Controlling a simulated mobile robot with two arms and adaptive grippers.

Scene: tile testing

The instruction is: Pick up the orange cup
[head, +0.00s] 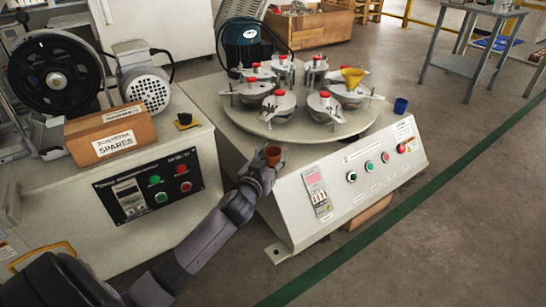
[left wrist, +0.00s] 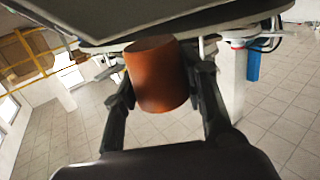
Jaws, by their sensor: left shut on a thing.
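The orange cup (head: 272,155) is between the fingers of my left gripper (head: 264,163), in front of the machine with the round turntable. In the left wrist view the orange cup (left wrist: 158,75) shows large, with the two dark fingers of my left gripper (left wrist: 160,88) closed on its sides. The cup's underside and far side are hidden. My right gripper is not seen in either view.
The round turntable (head: 240,115) carries several metal pots with red knobs and a yellow funnel (head: 352,76). A blue cup (head: 401,105) stands at the machine's right edge. A cardboard spares box (head: 110,133) and a small dark cup (head: 185,119) sit on the left machine.

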